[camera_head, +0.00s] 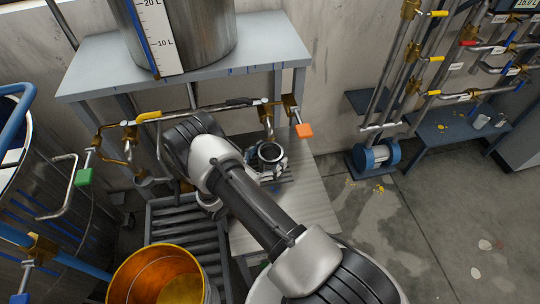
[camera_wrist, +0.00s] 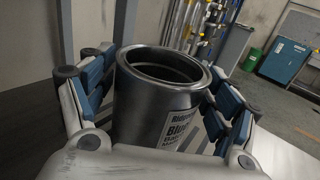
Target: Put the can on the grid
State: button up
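The can (camera_wrist: 140,110) is an open-topped grey metal can with a white printed label. In the head view the can's round rim (camera_head: 270,153) shows at the end of my arm, over the back part of a light bench (camera_head: 312,203). Its base is hidden. A dark slatted metal grid (camera_head: 185,234) lies left of the bench, partly behind my arm.
An orange bucket (camera_head: 160,275) stands in front of the grid. A pipe with valves, including an orange handle (camera_head: 304,131) and a green one (camera_head: 84,177), runs behind and above the can. A shelf (camera_head: 262,58) with a large tank is at the back.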

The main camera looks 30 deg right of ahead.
jog(key=shift+o, duration=0.4)
jog(key=shift+r+p, duration=0.3)
jog(key=shift+p, duration=0.05)
jog(key=v, duration=1.1)
jog(key=shift+a+f+p, duration=0.1)
jog(key=shift+a+p, duration=0.2)
jog(key=shift+p, duration=0.1)
jog(key=shift+s+a+r, duration=0.1)
jog(key=shift+r, duration=0.25)
jog(key=s+d+r+m+g+y, duration=0.2)
jog(key=s+r+m+g+y, duration=0.15)
jog(key=r+m, duration=0.45)
jog(key=s+d+r+m+g+y, duration=0.25)
jog(key=s+r+m+g, duration=0.2)
jog(key=r, duration=0.65)
jog(key=s+a+r+m+t+y, duration=0.3)
jog(key=s+r+m+y, duration=0.1)
jog(key=s+r+y, duration=0.1)
jog(key=s+a+r+m+t+y, duration=0.4)
jog(key=s+r+m+y, duration=0.1)
jog(key=s+r, duration=0.3)
jog(key=shift+s+r+y, duration=0.25)
jog(key=shift+s+y, duration=0.2)
jog(key=shift+y, duration=0.05)
